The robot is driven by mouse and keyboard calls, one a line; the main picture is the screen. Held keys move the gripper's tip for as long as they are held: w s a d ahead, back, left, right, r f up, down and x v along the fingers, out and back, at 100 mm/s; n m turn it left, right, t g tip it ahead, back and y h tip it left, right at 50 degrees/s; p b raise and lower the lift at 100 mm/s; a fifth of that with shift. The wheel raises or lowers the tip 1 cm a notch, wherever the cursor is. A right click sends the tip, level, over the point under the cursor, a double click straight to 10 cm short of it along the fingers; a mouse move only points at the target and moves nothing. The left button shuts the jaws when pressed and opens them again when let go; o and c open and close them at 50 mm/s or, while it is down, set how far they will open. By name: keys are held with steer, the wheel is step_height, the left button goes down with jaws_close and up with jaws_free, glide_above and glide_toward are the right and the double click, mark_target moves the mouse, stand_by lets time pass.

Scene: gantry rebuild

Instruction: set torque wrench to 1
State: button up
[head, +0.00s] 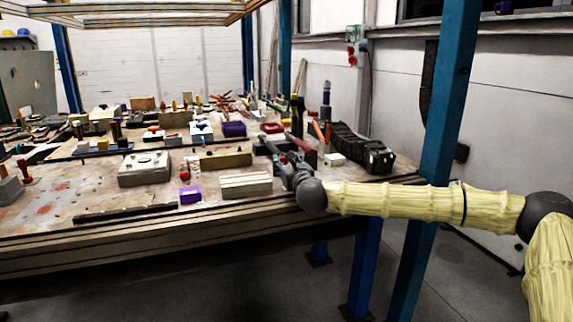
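My gripper (268,146) is over the right part of the cluttered workbench (110,220), at the end of my pale yellow-sleeved arm, which comes in from the right. It points away and to the left, among bench items. Its fingers are small and dark here, so I cannot tell whether they are open or shut or touching anything. I cannot pick out the torque wrench for certain among the many tools, and no scale or setting can be read.
Near my gripper are a dark red bar (303,151), a yellowish block (226,158), a pale block (246,184) and a black ribbed case (362,148). A grey box (145,168) and a purple box (190,195) stand to the left. A blue post (440,150) rises behind my arm.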

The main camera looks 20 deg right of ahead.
jaws_close()
steer(key=n, duration=0.4)
steer(key=shift+r, duration=0.1)
steer(key=n, duration=0.5)
steer(key=shift+n+p, duration=0.4)
steer(key=n+p, duration=0.1)
steer(key=n, duration=0.5)
steer(key=shift+n+p, duration=0.3)
steer(key=shift+p, duration=0.05)
steer(key=n+p, duration=0.1)
steer(key=n, duration=0.4)
steer(key=shift+n+y+p, duration=0.3)
steer(key=shift+n+p, duration=0.05)
steer(key=shift+n, duration=0.05)
steer(key=shift+f+n, duration=0.2)
steer(key=shift+n, duration=0.5)
